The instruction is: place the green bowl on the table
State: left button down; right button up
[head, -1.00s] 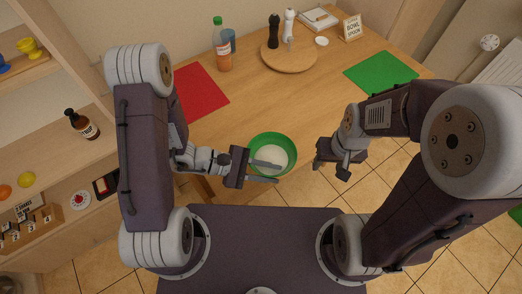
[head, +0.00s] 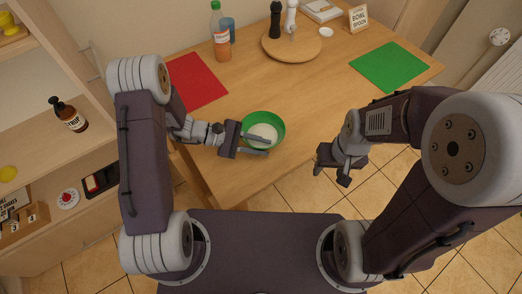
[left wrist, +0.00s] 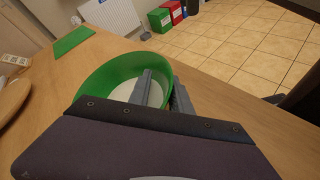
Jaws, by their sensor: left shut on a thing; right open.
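The green bowl (head: 258,119) has a pale inside. It is in the grasp of my left gripper (head: 268,147), which is shut on its near rim. In the head view the bowl appears over the wooden table (head: 300,88), close to its front edge. In the left wrist view the bowl (left wrist: 97,80) looks about level, with the finger ends (left wrist: 166,94) at its rim and the tabletop behind it. I cannot tell whether its base touches the table. My right gripper (head: 338,166) is open and empty, beyond the table's front edge.
A red mat (head: 194,82) lies left of the bowl and a green mat (head: 390,66) at the right. An orange bottle (head: 220,43) and a round board (head: 292,46) stand further back. The tabletop between the bowl and green mat is clear.

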pick_arm(q)
jog(key=shift+f, duration=0.75)
jog(key=shift+r, duration=0.2)
jog(key=c, duration=1.1)
grip_release()
jog(key=shift+c, duration=0.2)
pick_arm(e)
jog(key=shift+f, duration=0.5)
